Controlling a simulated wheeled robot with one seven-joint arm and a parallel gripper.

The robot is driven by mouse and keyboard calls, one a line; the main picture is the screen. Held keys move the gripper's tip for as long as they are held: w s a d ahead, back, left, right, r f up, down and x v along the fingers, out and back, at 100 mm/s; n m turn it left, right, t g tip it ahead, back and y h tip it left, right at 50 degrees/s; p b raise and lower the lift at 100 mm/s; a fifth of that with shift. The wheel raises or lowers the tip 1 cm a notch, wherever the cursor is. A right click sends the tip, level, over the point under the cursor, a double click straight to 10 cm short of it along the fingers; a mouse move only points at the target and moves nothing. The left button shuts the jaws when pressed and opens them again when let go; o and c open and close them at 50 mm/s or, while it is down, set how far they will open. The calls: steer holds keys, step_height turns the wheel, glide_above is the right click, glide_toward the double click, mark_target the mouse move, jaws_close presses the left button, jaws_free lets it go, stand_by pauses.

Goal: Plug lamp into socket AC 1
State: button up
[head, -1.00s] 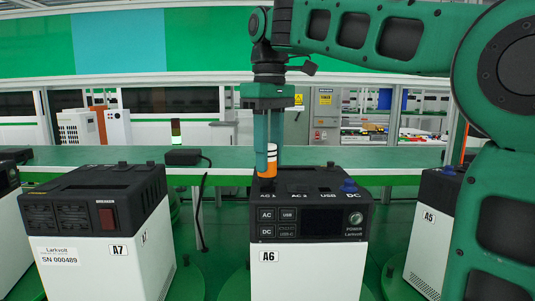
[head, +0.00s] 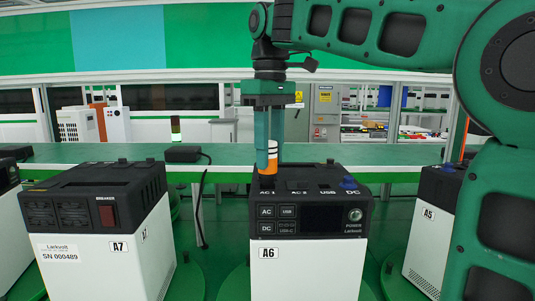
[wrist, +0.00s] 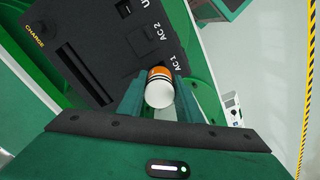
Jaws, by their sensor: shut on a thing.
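My gripper (head: 268,158) is shut on the lamp (head: 263,172), a small cylinder with orange and white bands. The lamp is upright at the AC 1 position on the top left of the power station labelled A6 (head: 310,255). In the wrist view the lamp (wrist: 159,88) sits between the fingers beside the AC 1 label. The AC 1 socket itself is hidden under the lamp, so I cannot tell how deep the lamp's lower end sits. The AC 2, USB and DC labels run to the right along the same top edge.
A blue knob-like piece (head: 348,183) stands at the DC position on A6. Power station A7 (head: 95,235) is to the left and A5 (head: 435,225) to the right. A green bench (head: 370,155) runs behind, with a black adapter (head: 183,154) and its cable.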

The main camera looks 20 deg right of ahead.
steer(key=shift+f, duration=1.3)
stand_by(0.4)
steer(key=o, duration=1.2)
step_height(320, 180, up, 11)
steer(key=shift+f, duration=0.15)
